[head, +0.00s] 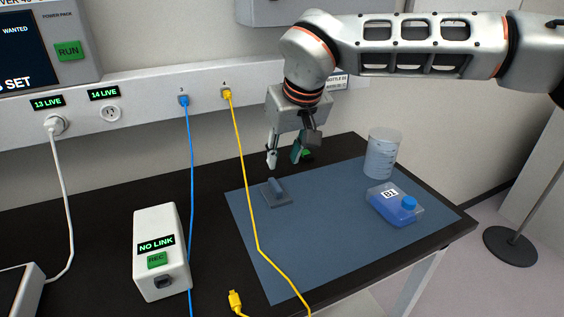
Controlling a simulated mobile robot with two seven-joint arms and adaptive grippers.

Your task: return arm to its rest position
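My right arm comes in from the upper right of the head view and bends down over the bench. Its gripper (284,163) hangs above the back edge of the blue mat, near the wall rail. The two fingers are apart and I see nothing between them. A small dark green object shows just behind one finger; I cannot tell what it is. A small grey block-like piece (277,190) lies on the mat below the gripper, apart from it. My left gripper is not in view.
A white NO LINK box (160,225), a blue cable (189,150) and a white plug (55,123) are left.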

